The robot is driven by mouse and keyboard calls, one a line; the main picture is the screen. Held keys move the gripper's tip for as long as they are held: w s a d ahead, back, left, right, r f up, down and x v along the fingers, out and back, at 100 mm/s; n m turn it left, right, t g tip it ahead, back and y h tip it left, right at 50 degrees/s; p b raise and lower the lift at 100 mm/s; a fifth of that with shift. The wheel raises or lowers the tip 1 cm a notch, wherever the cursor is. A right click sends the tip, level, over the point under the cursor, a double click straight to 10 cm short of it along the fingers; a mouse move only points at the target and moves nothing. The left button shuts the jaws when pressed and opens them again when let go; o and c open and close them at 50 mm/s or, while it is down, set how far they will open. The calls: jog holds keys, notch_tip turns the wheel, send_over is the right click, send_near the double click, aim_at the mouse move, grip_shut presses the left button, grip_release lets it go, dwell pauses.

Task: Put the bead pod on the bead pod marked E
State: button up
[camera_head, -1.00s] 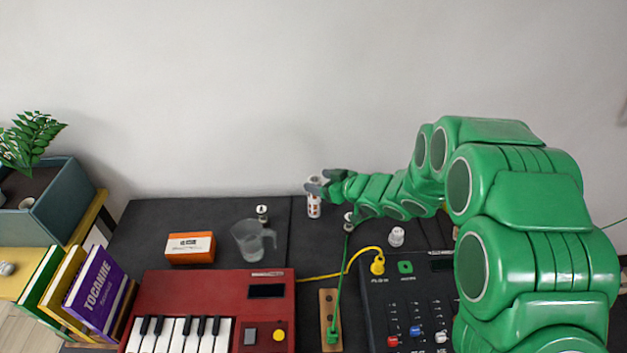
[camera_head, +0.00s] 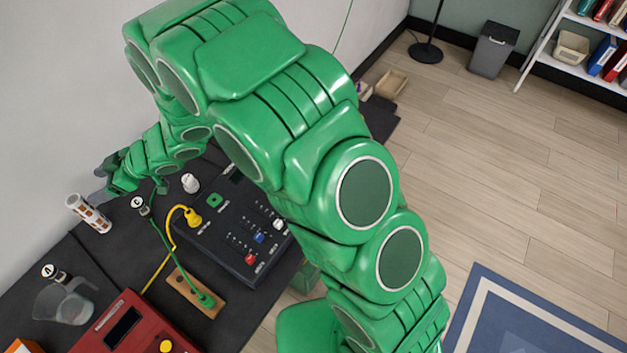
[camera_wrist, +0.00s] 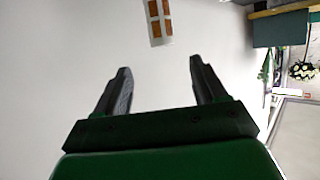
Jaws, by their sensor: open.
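My gripper (camera_wrist: 160,68) is open and empty in the wrist view. In the head view my gripper (camera_head: 101,182) is above the dark table, close to the upper right of a tall white cylinder with brown panels (camera_head: 88,213). The cylinder also shows beyond my fingertips in the wrist view (camera_wrist: 158,20), apart from them. I cannot tell whether it is one pod or a stack. Small jars marked C (camera_head: 140,206) and A (camera_head: 56,274) stand nearby, and a white capped one (camera_head: 190,183) shows no readable letter. I see no letter E.
A black mixer panel (camera_head: 236,225) with a yellow cable plug (camera_head: 193,218) lies right of the jars. Floor is open at right.

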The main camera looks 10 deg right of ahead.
jog(key=w+d+r+m+t+h, duration=0.2)
jog(key=w+d+r+t+h, duration=0.1)
jog(key=w+d, duration=0.45)
jog(key=w+d+r+m+t+h, duration=0.2)
jog(key=w+d+r+m+t, duration=0.15)
jog(key=w+d, duration=0.4)
jog(key=s+d+r+m+t+h, duration=0.1)
jog(key=s+d+r+m+h, duration=0.2)
jog(key=d, duration=1)
jog(key=d+r+m+h, duration=0.2)
jog(key=d+r+h, duration=0.15)
jog(key=d, duration=0.85)
jog(key=s+d+r+m+g+h, duration=0.2)
jog(key=s+d+m+g+h, duration=0.25)
jog(key=s+d, duration=1.1)
jog(key=s+r+m+g+y, duration=0.2)
jog(key=s+g, duration=0.3)
jog(key=s, duration=1.8)
jog(key=shift+s+a+m+y, duration=0.3)
jog(key=shift+s+a+m, duration=0.1)
jog(key=shift+m, duration=0.1)
